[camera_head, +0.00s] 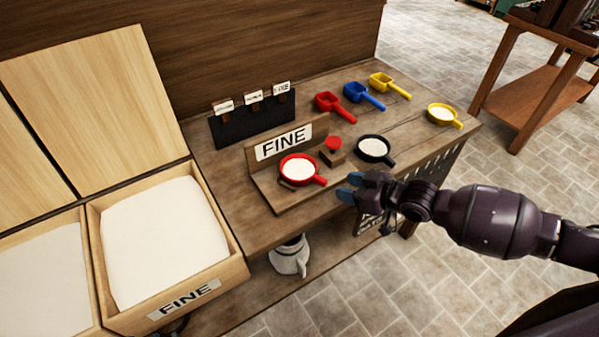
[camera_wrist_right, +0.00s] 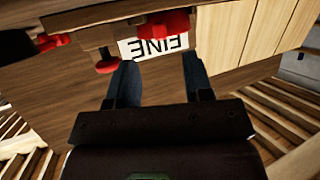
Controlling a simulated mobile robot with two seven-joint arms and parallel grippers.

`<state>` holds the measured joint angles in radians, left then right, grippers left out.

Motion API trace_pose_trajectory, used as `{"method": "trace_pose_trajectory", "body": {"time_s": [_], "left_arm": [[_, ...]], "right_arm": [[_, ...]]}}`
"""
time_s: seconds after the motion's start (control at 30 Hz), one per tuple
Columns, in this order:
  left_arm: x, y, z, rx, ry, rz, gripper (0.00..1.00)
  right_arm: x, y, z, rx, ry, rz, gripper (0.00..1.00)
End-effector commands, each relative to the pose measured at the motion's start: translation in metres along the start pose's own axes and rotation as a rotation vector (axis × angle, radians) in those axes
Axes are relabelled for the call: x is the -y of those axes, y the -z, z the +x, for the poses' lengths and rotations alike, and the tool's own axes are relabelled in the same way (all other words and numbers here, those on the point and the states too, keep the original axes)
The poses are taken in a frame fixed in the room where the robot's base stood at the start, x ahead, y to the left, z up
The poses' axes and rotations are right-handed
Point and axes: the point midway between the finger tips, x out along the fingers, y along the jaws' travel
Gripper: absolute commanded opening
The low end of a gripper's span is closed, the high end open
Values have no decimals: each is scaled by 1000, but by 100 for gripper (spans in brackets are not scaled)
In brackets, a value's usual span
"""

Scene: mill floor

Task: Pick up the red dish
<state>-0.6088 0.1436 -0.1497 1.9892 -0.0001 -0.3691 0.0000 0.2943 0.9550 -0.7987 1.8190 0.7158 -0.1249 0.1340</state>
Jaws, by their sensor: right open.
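The red dish (camera_head: 298,169) is a small round pan with a short handle and white powder in it. It sits on a wooden stand (camera_head: 275,205) in front of the FINE sign (camera_head: 284,142), its handle pointing right. In the right wrist view a red shape, apparently the dish (camera_wrist_right: 165,24), shows by the upside-down sign. My right gripper (camera_head: 350,188) is open and empty, just right of the dish's handle and apart from it. Its two fingers (camera_wrist_right: 157,75) also show spread in the right wrist view.
A red knob on a wooden block (camera_head: 333,147) and a black dish (camera_head: 374,149) are close by. Red (camera_head: 334,106), blue (camera_head: 363,96) and yellow (camera_head: 389,85) scoops lie behind; a yellow dish (camera_head: 443,115) is right. An open FINE bin (camera_head: 222,269) stands left; a white jug (camera_head: 289,257) is below.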

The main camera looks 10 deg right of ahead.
Motion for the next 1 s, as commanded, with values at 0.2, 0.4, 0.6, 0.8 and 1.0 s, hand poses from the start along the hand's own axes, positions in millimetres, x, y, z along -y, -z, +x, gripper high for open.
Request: {"method": "trace_pose_trajectory", "body": {"time_s": [0.2,0.4,0.6,0.8,1.0], "left_arm": [[-1,0,2,-2,-1,0,43],[-1,2,4,-7,-3,1,43],[-2,0,6,-7,-3,0,43],[-2,1,6,-8,-3,0,43],[-2,2,6,-10,-3,0,43]], "right_arm": [[0,0,20,0,0,-1,47],[1,2,37,-2,1,-1,47],[1,2,63,0,1,1,47],[1,2,73,0,1,-1,47],[1,3,72,0,0,-1,44]]}}
